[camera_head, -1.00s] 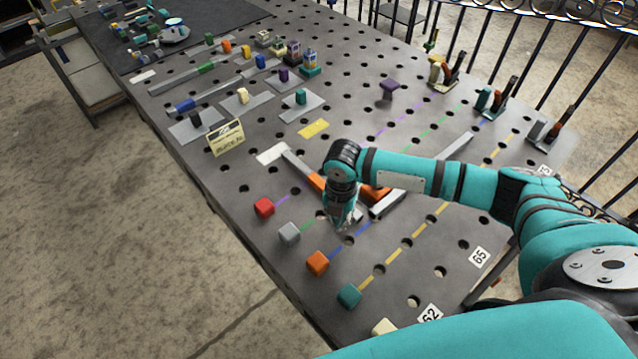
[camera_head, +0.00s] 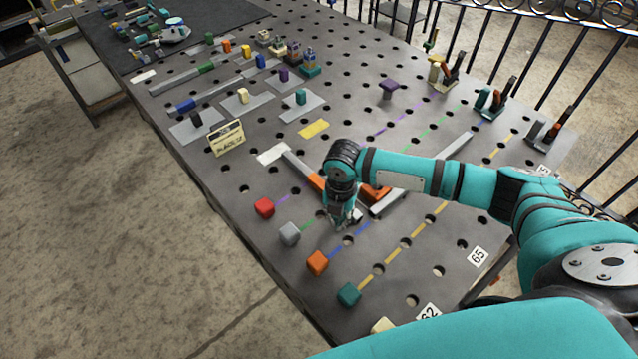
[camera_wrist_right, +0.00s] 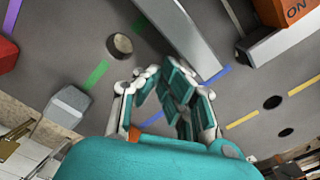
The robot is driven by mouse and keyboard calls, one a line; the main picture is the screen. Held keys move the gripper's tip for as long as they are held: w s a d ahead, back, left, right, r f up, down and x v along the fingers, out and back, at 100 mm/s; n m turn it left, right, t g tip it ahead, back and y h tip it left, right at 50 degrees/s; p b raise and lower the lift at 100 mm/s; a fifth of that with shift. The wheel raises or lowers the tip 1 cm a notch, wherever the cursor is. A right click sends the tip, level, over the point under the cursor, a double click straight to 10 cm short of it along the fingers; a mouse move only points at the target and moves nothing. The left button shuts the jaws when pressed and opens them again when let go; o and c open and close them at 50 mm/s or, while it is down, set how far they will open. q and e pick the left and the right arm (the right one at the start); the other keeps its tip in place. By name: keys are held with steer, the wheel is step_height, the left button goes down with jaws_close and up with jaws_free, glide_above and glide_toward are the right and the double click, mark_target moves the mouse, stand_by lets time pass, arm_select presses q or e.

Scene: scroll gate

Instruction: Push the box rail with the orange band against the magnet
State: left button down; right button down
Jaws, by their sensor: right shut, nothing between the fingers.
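The box rail with the orange band (camera_head: 316,182) lies on the grey table, partly hidden behind my right gripper. Its bare grey near end (camera_wrist_right: 190,40) shows in the right wrist view, close to the blue line. The orange magnet (camera_head: 374,193), marked ON, shows partly behind my arm and also at the top right of the right wrist view (camera_wrist_right: 294,14). A strip of bare table separates rail and magnet in the wrist view. My right gripper (camera_head: 346,225) is shut and empty, just in front of the rail's near end. My left gripper is not in view.
Red (camera_head: 264,208), grey (camera_head: 289,234), orange (camera_head: 317,263) and teal (camera_head: 349,295) blocks stand along the front edge. The tabletop has many holes. A yellow sign (camera_head: 227,139) stands at the left.

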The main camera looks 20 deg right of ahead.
steer(key=shift+w+d, duration=0.1)
steer(key=shift+d, duration=0.05)
steer(key=shift+w+d+r, duration=0.1)
steer(key=shift+w+d, duration=0.2)
steer(key=shift+d, duration=0.55)
steer(key=shift+w+d+f, duration=0.1)
steer(key=shift+w+d, duration=0.15)
steer(key=shift+d, duration=0.55)
steer(key=shift+w+d+r, duration=0.1)
steer(key=shift+w+d, duration=0.2)
steer(key=shift+d, duration=0.55)
steer(key=shift+d, duration=0.1)
steer(key=shift+s+a+p, duration=0.2)
steer(key=shift+a+p, duration=0.2)
steer(key=shift+a, duration=0.2)
steer(key=shift+s+a, duration=0.2)
steer(key=shift+a, duration=0.45)
step_height(320, 180, up, 8)
steer(key=p, duration=0.8)
